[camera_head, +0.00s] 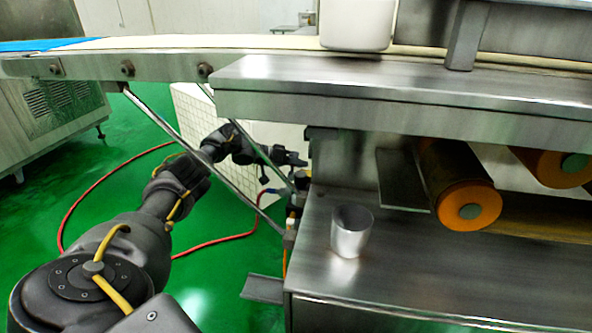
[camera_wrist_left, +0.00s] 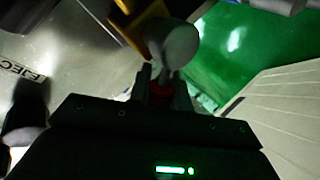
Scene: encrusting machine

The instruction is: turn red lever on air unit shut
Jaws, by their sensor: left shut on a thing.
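My left arm reaches in from the left, under the conveyor, and its gripper (camera_head: 297,160) is at the machine's left side. In the left wrist view the gripper's fingers (camera_wrist_left: 160,78) are shut on a small red part, the red lever (camera_wrist_left: 159,96). A rounded grey piece (camera_wrist_left: 179,46) of what looks like the air unit stands just beyond the fingertips, with a yellow part beside it. In the head view the dark fittings of the air unit (camera_head: 293,208) show at the machine's left edge; the lever cannot be made out there. My right gripper is not in view.
A metal cup (camera_head: 351,231) stands on the machine's lower steel shelf (camera_head: 400,275). Orange-ended rollers (camera_head: 468,205) hang to its right. A red hose (camera_head: 212,241) runs over the green floor. Slanted metal struts (camera_head: 150,115) and a pale tiled box (camera_head: 195,105) are near my arm.

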